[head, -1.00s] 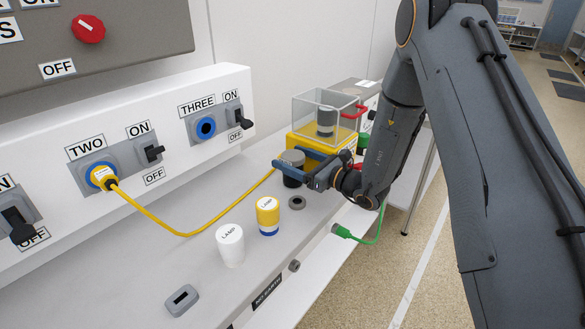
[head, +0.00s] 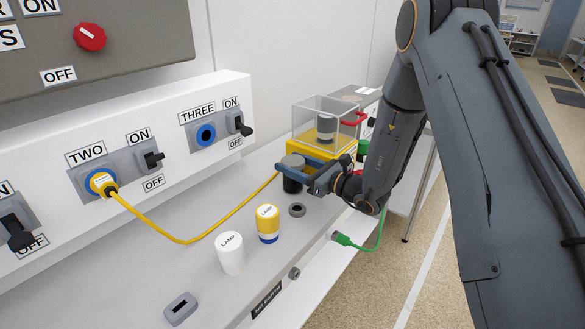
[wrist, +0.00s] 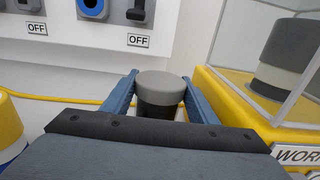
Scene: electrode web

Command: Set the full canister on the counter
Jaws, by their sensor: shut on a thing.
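A dark canister with a grey lid (head: 293,161) stands upright at the counter's (head: 215,276) far part, beside the yellow box. My gripper (head: 295,168) is shut on it, with one blue finger on either side. The wrist view shows the same canister (wrist: 160,88) between the fingertips, its lower part hidden by the gripper body. Its base looks to be at the counter surface, but I cannot tell if it touches. A second grey-and-dark canister (head: 326,127) sits inside the clear case (head: 308,113) on the yellow box (head: 309,148). I cannot tell from looks which one is full.
A yellow cable (head: 215,234) runs from socket two. A green plug (head: 343,239) hangs at the front edge. The near-left counter is mostly clear.

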